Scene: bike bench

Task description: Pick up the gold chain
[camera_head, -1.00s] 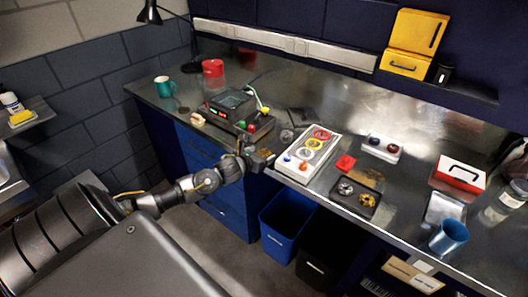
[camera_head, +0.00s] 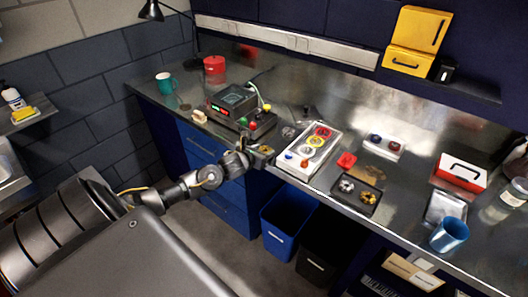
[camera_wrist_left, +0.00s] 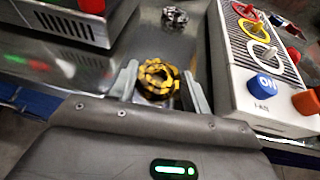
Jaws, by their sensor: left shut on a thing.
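The gold chain (camera_wrist_left: 157,78) is a coiled loop of gold and black links between the two fingers of my left gripper (camera_wrist_left: 160,88) in the left wrist view. The fingers press on it from both sides, so the gripper is shut on it. In the head view my left gripper (camera_head: 262,151) is at the bench's front edge, just left of the white board, with a bit of the gold chain (camera_head: 265,149) showing. I cannot tell whether the chain touches the bench. My right gripper is not in view.
The white board with coloured rings (camera_wrist_left: 262,100) stands close on the right. A control box (camera_wrist_left: 62,22) is on the left. A silver chain (camera_wrist_left: 174,17) lies beyond. A black tray (camera_head: 356,193) holds another silver and gold coil. A blue bin (camera_head: 287,222) stands below.

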